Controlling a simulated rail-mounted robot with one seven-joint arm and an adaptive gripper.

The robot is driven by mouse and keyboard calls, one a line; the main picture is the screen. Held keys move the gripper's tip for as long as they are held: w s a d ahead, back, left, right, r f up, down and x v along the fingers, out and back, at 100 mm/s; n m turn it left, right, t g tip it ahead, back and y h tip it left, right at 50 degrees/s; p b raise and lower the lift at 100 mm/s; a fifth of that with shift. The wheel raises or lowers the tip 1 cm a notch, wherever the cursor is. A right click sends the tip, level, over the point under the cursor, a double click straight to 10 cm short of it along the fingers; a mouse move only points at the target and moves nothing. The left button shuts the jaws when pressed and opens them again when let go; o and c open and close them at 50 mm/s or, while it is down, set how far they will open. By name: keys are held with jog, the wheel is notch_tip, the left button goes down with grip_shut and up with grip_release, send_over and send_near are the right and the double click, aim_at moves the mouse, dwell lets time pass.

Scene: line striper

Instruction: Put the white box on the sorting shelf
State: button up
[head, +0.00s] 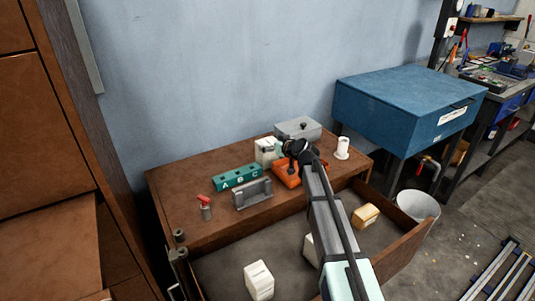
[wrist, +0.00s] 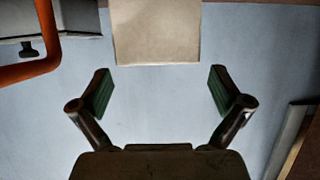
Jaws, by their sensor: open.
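A white box (head: 266,152) stands on the brown cabinet top near the wall. In the wrist view a pale box face (wrist: 156,32), apparently the same box, shows at the top centre, just beyond the fingertips. My gripper (head: 283,148) is at the box's right side in the head view, partly hiding what is behind it. In the wrist view my gripper (wrist: 160,90) is open, with nothing between its green pads. A green block marked A B C (head: 237,178) stands left of the box. I cannot tell which thing is the sorting shelf.
An orange item (head: 286,174) lies beneath my gripper. A grey lidded box (head: 298,129) and white cylinder (head: 342,148) stand right of it. A grey rack (head: 253,195) is in front. The open drawer holds a white carton (head: 258,281) and yellowish box (head: 365,215).

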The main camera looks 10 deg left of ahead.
aim_at(268, 142)
jog(key=x, duration=0.5)
jog(key=shift+r+p, duration=0.1)
jog(key=shift+p, duration=0.3)
jog(key=c, duration=1.5)
jog(key=shift+r, duration=0.1)
